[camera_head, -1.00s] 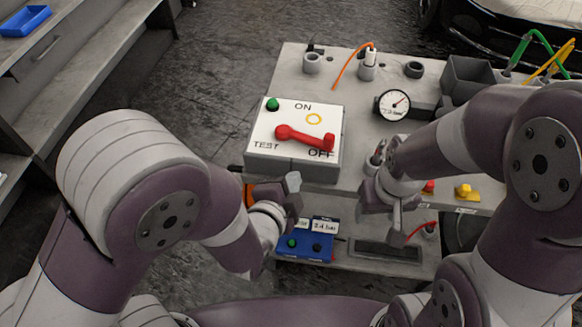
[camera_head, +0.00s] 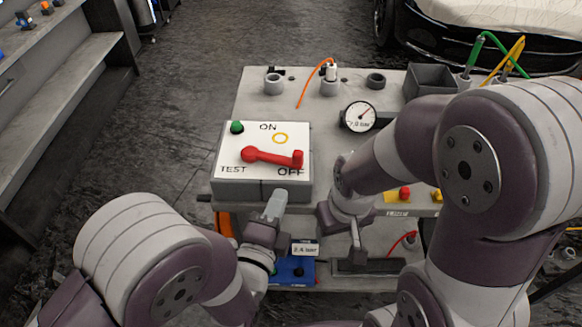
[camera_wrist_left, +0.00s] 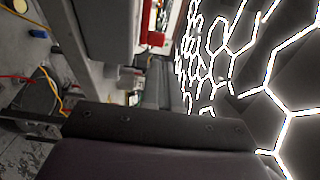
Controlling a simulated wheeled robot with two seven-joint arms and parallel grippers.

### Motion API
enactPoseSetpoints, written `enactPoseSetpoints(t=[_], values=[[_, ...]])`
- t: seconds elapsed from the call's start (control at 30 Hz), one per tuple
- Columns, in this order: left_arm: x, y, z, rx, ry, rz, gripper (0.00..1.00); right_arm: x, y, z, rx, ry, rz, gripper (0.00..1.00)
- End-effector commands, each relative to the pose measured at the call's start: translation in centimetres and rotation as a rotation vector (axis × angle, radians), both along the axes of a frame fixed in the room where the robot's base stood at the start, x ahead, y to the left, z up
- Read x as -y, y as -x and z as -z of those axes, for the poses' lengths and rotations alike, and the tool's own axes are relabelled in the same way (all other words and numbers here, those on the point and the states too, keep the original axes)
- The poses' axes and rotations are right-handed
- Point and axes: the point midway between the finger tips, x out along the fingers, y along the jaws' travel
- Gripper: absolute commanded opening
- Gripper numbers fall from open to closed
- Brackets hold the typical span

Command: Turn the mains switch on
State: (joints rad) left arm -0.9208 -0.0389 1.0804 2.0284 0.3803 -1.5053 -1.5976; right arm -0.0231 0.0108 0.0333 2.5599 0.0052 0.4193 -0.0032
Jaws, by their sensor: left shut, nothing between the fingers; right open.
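The mains switch box (camera_head: 263,188) sits at the front left of the grey bench, with a white sloped face marked ON, TEST and OFF. Its red lever (camera_head: 272,156) pivots at the left and its handle end is at the OFF label. My left gripper (camera_head: 276,203) is shut and empty, just in front of the box's lower edge. My right gripper (camera_head: 339,220) is open at the bench's front edge, right of the box. A red part (camera_wrist_left: 152,39) shows in the left wrist view.
A gauge (camera_head: 359,117) stands right of the box. An orange cable (camera_head: 316,82), cups and a grey bin (camera_head: 430,79) are at the back. A blue unit (camera_head: 292,271) is on the lower shelf. Red and yellow buttons (camera_head: 404,193) lie near my right arm.

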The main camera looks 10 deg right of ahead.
Motion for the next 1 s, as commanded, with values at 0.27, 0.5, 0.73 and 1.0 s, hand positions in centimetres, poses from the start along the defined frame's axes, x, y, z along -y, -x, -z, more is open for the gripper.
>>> enactPoseSetpoints(t=[0.27, 0.5, 0.73, 1.0], values=[[2.9, -5.0, -0.1, -0.001, -0.001, -0.002, 0.0, 0.0, 0.0, -0.6, 0.0, 0.0, 0.0, 0.6], [4.4, -7.3, 0.0, -0.002, -0.001, -0.001, 0.0, 0.0, 0.0, -0.9, 0.0, 0.0, 0.0, 0.6], [4.6, -7.6, 0.0, -0.001, -0.001, 0.0, 0.0, 0.0, 0.0, -0.9, 0.0, 0.0, 0.0, 0.6], [5.7, -9.0, 0.5, 0.002, 0.0, -0.022, 0.0, 0.0, 0.0, 0.1, 0.0, 0.0, 0.0, 0.6]])
